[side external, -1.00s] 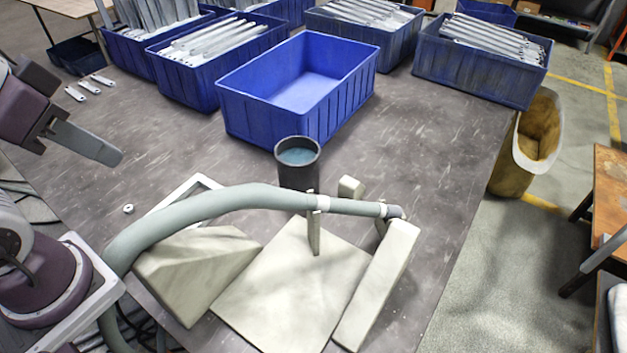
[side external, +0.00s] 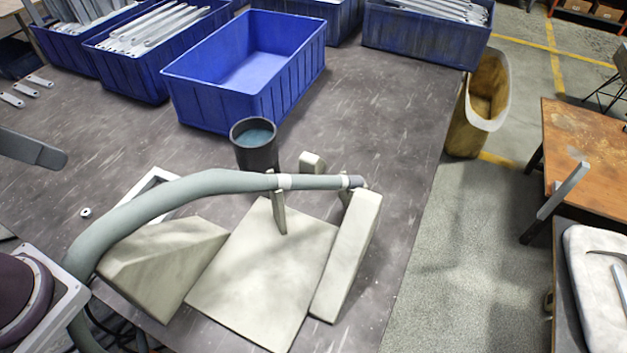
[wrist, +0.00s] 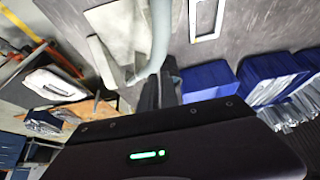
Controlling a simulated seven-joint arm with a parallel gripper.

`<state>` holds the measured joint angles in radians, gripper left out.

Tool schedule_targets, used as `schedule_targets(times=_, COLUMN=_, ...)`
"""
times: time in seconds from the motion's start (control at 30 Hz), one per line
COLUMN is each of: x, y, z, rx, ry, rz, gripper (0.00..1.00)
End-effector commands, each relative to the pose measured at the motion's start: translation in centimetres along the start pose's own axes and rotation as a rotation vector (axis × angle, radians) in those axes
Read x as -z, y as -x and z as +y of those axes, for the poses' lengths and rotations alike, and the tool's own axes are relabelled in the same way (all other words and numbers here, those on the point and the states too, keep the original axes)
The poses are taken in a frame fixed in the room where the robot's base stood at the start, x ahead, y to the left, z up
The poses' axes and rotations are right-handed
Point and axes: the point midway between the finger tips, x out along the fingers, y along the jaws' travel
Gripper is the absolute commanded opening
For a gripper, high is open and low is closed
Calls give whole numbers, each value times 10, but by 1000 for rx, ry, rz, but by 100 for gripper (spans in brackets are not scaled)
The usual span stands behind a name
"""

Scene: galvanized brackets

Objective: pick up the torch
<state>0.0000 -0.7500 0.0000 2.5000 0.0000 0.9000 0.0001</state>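The torch (side external: 320,182) is a slim grey handle with a pale collar and a dark tip at the end of a thick grey-green hose (side external: 200,187). It lies roughly level across an upright post (side external: 279,212) above a beige plate, its tip near a long beige block. My gripper (side external: 52,156) shows only as a dark grey finger end at the left edge of the side view, well apart from the torch. In the wrist view, the dark fingers (wrist: 160,92) are close together with the hose beyond them. Whether they are closed is unclear.
A dark cup (side external: 255,150) with blue contents stands just behind the torch. A beige wedge (side external: 160,270) and long block (side external: 348,255) flank the plate (side external: 262,280). An empty blue bin (side external: 215,105) stands farther back, among bins of brackets. Open tabletop lies left of the cup.

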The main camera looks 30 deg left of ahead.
Motion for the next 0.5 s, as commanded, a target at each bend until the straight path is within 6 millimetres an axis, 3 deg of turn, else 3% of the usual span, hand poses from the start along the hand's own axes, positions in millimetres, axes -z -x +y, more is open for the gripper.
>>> schedule_targets(times=0.03, x=0, y=0, z=0, rx=0, ry=0, rz=0, gripper=18)
schedule_targets(times=0.23, x=0, y=0, z=0, rx=0, ry=0, rz=0, gripper=54)
schedule_targets(times=0.5, x=1, y=0, z=0, rx=0, ry=-1, rz=-1, gripper=54)
